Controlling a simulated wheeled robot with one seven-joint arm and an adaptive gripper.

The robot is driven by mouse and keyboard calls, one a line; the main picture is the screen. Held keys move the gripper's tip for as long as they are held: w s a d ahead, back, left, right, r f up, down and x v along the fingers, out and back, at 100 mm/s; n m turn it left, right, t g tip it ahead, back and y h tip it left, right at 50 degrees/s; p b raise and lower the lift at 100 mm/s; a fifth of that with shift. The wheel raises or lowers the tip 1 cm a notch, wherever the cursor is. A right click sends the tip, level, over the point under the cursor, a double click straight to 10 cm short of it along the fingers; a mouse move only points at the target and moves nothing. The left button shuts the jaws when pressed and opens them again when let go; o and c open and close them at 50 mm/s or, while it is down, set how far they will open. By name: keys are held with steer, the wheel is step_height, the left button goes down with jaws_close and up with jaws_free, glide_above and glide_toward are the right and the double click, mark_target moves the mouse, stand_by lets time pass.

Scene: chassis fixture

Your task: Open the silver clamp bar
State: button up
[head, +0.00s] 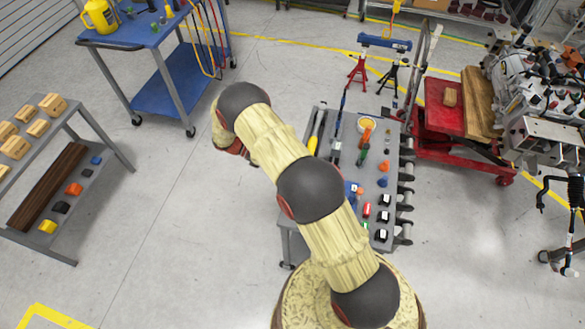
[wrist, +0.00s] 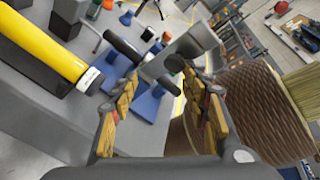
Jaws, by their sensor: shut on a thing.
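A silver-grey bar (wrist: 182,52), which I take to be the silver clamp bar, crosses between the fingertips of my gripper (wrist: 160,84) in the wrist view. My gripper's two wood-patterned fingers stand on either side of it and are shut on it. A blue bracket-like part (wrist: 150,106) with a black cylinder (wrist: 122,45) lies just beyond and left of the fingers.
A grey tool cart (head: 373,190) with several small tools stands beside my arm. A yellow cylinder (wrist: 45,45) lies left of my fingers. A blue cart (head: 165,95) stands at the back left, and a shelf with wooden blocks (head: 60,120) at the left. The floor between is clear.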

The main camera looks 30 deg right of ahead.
steer(key=shift+w+a, duration=0.15)
steer(key=shift+w, duration=0.05)
stand_by(0.3)
steer(key=v, duration=1.2)
steer(key=shift+f, duration=0.15)
